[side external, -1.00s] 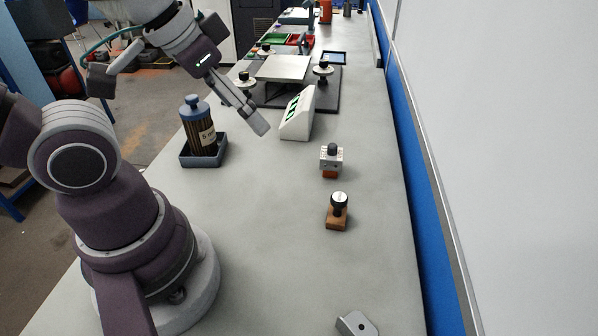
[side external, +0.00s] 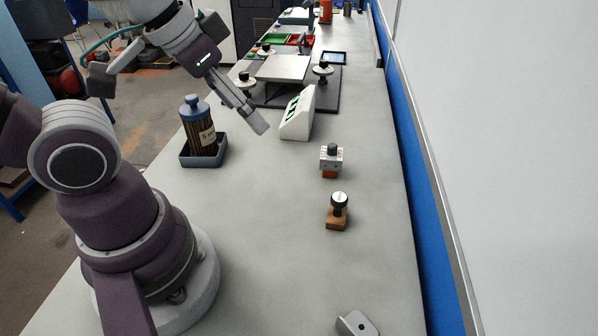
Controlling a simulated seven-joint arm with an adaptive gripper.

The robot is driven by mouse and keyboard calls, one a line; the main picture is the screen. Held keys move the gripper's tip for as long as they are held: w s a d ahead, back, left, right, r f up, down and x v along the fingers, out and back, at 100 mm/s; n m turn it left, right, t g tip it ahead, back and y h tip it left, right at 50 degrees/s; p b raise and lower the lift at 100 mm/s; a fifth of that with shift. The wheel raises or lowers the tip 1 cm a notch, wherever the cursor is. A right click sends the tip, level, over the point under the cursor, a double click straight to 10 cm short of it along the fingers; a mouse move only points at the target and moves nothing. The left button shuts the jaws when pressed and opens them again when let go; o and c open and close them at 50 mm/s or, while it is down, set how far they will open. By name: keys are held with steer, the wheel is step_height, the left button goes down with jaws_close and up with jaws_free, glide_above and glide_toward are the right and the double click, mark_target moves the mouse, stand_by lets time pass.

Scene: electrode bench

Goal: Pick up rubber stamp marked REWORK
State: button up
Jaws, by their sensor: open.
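A stamp (side external: 337,213) with a wooden base and a black knob with a pale top stands upright on the bench, right of centre. Behind it stands a second stamp-like block (side external: 331,160) with a grey-white body, a dark knob and a brown base. Any marking on either is too small to read, so I cannot tell which says REWORK. My gripper (side external: 258,120) is open and empty, pointing down and right above the bench. It is behind and to the left of both, apart from them.
A bottle (side external: 201,125) of thin rods stands in a dark tray (side external: 183,158) on the left. A white wedge-shaped box (side external: 298,115) is close to the right of my gripper. A grey metal bracket (side external: 356,325) lies at the front. The bench middle is clear.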

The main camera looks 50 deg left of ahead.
steer(key=n+g, duration=0.6)
steer(key=n, duration=1.1)
glide_above(340, 197)
steer(key=f, duration=0.8)
steer(key=shift+s+d+f, duration=0.2)
steer(key=shift+s+d, duration=0.05)
steer(key=shift+d, duration=0.1)
steer(key=f, duration=0.9)
steer(key=shift+w+a+f, duration=0.2)
steer(key=shift+a+f, duration=0.15)
steer(key=shift+f, duration=0.05)
steer(key=shift+c, duration=0.3)
jaws_close()
